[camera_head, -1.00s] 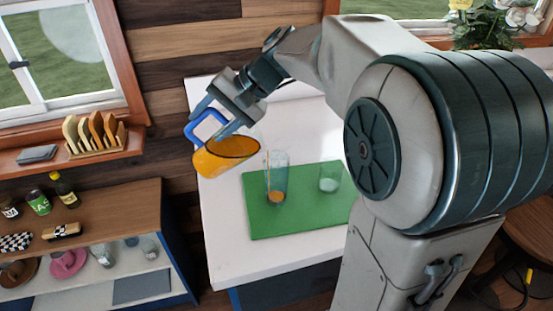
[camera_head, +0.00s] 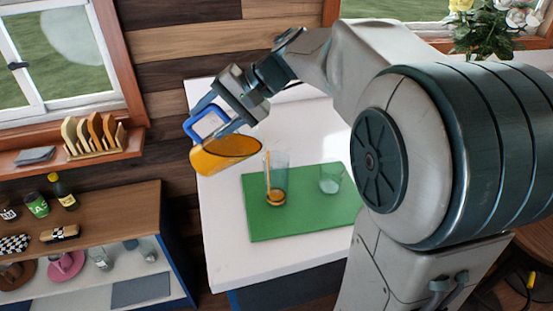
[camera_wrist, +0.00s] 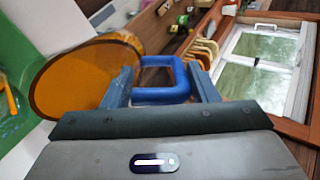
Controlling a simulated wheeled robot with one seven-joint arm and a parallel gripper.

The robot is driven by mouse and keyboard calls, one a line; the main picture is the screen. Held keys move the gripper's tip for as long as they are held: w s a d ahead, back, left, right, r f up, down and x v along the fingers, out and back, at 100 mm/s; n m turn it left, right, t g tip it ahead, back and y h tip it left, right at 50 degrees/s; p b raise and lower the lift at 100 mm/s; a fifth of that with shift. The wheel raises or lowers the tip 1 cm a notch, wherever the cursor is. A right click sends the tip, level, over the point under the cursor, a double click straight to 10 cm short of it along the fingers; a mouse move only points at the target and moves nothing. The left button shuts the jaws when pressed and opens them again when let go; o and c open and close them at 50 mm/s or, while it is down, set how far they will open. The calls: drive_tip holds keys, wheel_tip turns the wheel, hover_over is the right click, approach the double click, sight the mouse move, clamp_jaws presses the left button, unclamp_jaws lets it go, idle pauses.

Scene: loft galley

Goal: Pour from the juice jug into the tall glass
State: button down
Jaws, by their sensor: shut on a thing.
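The juice jug (camera_head: 215,158) is orange with a blue handle (camera_head: 192,127). It is tilted strongly above the counter, its mouth turned right toward the tall glass. My gripper (camera_head: 216,113) is shut on the handle; the wrist view shows the handle (camera_wrist: 162,97) between the fingers and the jug's wide mouth (camera_wrist: 85,78) at left. The tall clear glass (camera_head: 281,172) stands upright on the green board, just right of the jug's lip. A thin orange streak (camera_head: 267,170) runs down inside its left side to an orange layer at the bottom.
The green board (camera_head: 300,223) lies on the white counter (camera_head: 225,235). A shorter glass (camera_head: 331,178) with pale contents stands right of the tall glass. A shelf unit (camera_head: 110,205) with bottles and cups is at left. The counter's front left is clear.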

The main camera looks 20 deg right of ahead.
sight(194, 132)
drive_tip(key=shift+s+d+r+y+b, duration=0.1)
drive_tip(key=shift+d+r+y+b, duration=0.1)
drive_tip(key=shift+r+y+b, duration=0.2)
idle(1.4)
drive_tip(key=shift+a, duration=0.1)
drive_tip(key=f+h+p, duration=0.1)
drive_tip(key=a+f+g+h+p, duration=0.1)
drive_tip(key=p, duration=0.1)
drive_tip(key=w+a+f+h+p, duration=0.1)
drive_tip(key=p, duration=0.1)
drive_tip(key=shift+f, duration=0.2)
drive_tip(key=p, duration=0.1)
drive_tip(key=w+a+f+g+h+p, duration=0.1)
drive_tip(key=shift+a+h+p, duration=0.3)
drive_tip(key=shift+p, duration=0.1)
drive_tip(key=a+f+p, duration=0.1)
drive_tip(key=f+h+p, duration=0.1)
drive_tip(key=p, duration=0.1)
drive_tip(key=shift+w+a+g+h, duration=0.3)
drive_tip(key=shift+w+a+g, duration=0.05)
drive_tip(key=shift+w+g, duration=0.05)
drive_tip(key=shift+w+a+f+g+h+p, duration=0.3)
drive_tip(key=shift+a+f+h+p, duration=0.2)
drive_tip(key=shift+p, duration=0.2)
drive_tip(key=shift+w+a+f+m+g+h+b, duration=0.15)
drive_tip(key=shift+w+a+f+g+h, duration=0.2)
drive_tip(key=shift+f+h, duration=0.3)
drive_tip(key=shift+w+a+f+m+g+h+b, duration=0.15)
drive_tip(key=shift+a+f+g+h, duration=0.25)
drive_tip(key=shift+f+h, duration=0.25)
